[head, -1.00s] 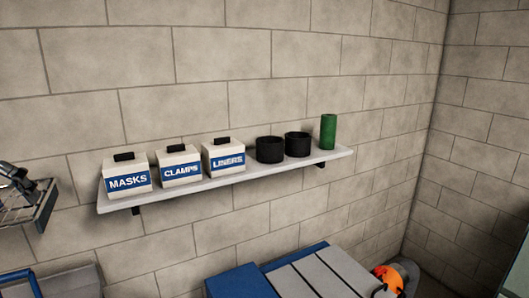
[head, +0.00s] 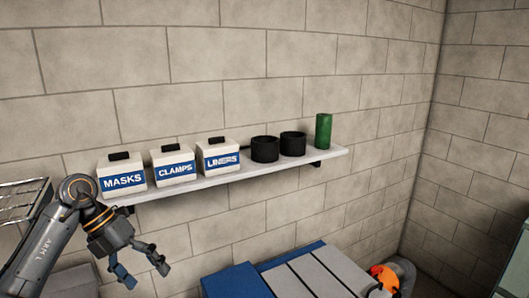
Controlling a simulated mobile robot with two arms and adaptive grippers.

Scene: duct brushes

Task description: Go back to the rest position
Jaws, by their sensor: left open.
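My left gripper (head: 143,279) is in the lower left of the head view, at the end of my left arm. Its fingers are spread apart, point down and to the right, and hold nothing. It shows below the left end of the wall shelf, and the arm's wrist overlaps the shelf's left end in the picture. My right gripper is not in view.
The grey shelf (head: 243,179) bears boxes marked MASKS (head: 122,173), CLAMPS (head: 173,167) and LINERS (head: 219,157), two black cups (head: 265,149) and a green cylinder (head: 323,131). A wire rack (head: 20,200) is at left. A blue and grey unit (head: 300,275) and an orange object (head: 386,277) are below.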

